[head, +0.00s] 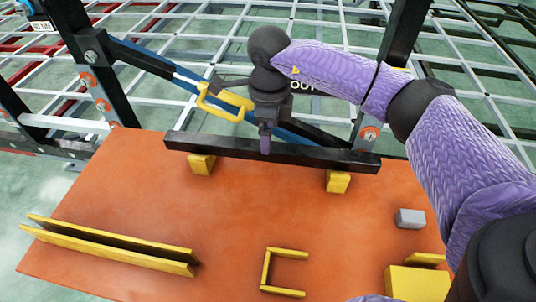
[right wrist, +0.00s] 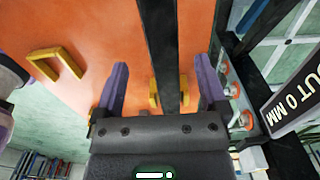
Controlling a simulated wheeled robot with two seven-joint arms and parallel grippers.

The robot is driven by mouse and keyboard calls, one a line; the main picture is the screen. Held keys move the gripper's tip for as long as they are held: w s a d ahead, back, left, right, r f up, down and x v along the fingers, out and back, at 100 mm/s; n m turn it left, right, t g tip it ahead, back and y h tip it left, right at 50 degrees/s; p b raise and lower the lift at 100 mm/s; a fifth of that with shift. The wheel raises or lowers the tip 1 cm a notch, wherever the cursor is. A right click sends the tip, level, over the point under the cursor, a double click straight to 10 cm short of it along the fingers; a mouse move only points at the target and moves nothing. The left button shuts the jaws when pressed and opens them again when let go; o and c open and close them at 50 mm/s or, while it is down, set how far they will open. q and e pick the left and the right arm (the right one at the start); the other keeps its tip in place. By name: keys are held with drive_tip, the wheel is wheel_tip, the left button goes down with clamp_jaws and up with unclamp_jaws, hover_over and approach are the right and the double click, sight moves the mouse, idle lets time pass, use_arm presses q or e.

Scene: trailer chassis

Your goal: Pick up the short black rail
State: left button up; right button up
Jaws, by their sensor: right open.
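The short black rail (head: 318,155) lies level across two yellow blocks, the left block (head: 201,164) and the right block (head: 338,181), near the far edge of the orange table. My right gripper (head: 265,146) points down over the rail, a little left of its middle. In the right wrist view, the open purple fingers (right wrist: 160,66) stand on either side of the rail (right wrist: 157,35), with gaps on both sides. Whether the fingertips reach below the rail's top is hard to tell. My left gripper is not in view.
A yellow channel (head: 110,245) lies on the orange table (head: 225,215) at front left, with a U-shaped yellow bracket (head: 267,270) at front middle. A grey block (head: 410,219) sits at right. A black frame with a blue bar (head: 150,65) and yellow handle (head: 225,104) stands behind.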

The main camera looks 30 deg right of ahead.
sight(284, 153)
wheel_tip(284, 153, down, 6)
drive_tip(key=shift+w+r+b, duration=0.1)
drive_tip(key=shift+r+b, duration=0.1)
drive_tip(key=shift+b, duration=0.7)
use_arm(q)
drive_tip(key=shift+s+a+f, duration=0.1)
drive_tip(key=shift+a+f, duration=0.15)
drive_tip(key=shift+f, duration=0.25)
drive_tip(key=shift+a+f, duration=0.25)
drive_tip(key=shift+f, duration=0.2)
use_arm(e)
drive_tip(key=shift+r, duration=0.1)
drive_tip(key=shift+c, duration=0.3)
drive_tip(key=c, duration=0.9)
clamp_jaws()
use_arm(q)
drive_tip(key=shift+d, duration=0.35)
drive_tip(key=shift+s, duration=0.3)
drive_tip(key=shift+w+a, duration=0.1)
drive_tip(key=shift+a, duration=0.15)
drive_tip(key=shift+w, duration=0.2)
